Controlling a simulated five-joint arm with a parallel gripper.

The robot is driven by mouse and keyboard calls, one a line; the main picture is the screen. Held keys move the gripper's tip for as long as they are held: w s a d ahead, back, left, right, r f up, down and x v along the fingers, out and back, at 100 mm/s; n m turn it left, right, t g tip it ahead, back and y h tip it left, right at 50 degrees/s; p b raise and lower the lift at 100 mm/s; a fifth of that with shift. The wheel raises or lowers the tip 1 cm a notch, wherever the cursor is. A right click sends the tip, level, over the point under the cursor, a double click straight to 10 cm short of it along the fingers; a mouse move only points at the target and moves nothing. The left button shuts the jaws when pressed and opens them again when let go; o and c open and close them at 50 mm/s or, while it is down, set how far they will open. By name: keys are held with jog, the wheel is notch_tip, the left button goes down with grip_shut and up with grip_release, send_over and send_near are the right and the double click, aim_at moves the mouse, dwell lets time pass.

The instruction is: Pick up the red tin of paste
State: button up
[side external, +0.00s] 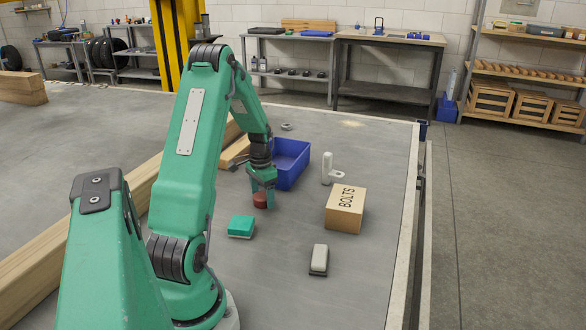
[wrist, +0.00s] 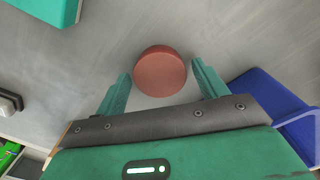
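The red tin (side external: 260,201) stands on the grey trailer bed, a short, round, dull red can. In the wrist view its round top (wrist: 160,72) shows between and just beyond the fingertips. My gripper (side external: 263,190) points down over the tin, with its teal fingers low around its upper part in the side view. In the wrist view my gripper (wrist: 163,80) is open, with a finger on each side and a visible gap between each finger and the tin. How far the fingertips reach down the tin's side is hard to tell.
A blue bin (side external: 304,162) stands close behind my gripper. A teal block (side external: 241,226) lies just in front of the tin. A BOLTS box (side external: 345,212), a white fitting (side external: 327,168) and a grey-topped block (side external: 319,260) are to the right. Timber beams (side external: 100,218) lie left.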

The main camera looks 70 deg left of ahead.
aim_at(265, 197)
jog(key=c, duration=0.8)
jog(key=shift+r, duration=0.75)
jog(key=r, duration=0.2)
jog(key=d+r, duration=0.1)
jog(key=shift+w+r, duration=0.15)
jog(key=shift+w, duration=0.1)
jog(key=w+d+r, duration=0.1)
jog(key=d+r, duration=0.1)
jog(key=d, duration=0.1)
jog(key=w+d+r, duration=0.1)
jog(key=d+r, duration=0.1)
jog(key=d, duration=0.1)
jog(key=w+d+r, duration=0.1)
jog(key=d+r, duration=0.1)
jog(key=d, duration=0.2)
jog(key=shift+w+r, duration=0.1)
jog(key=shift+w, duration=0.3)
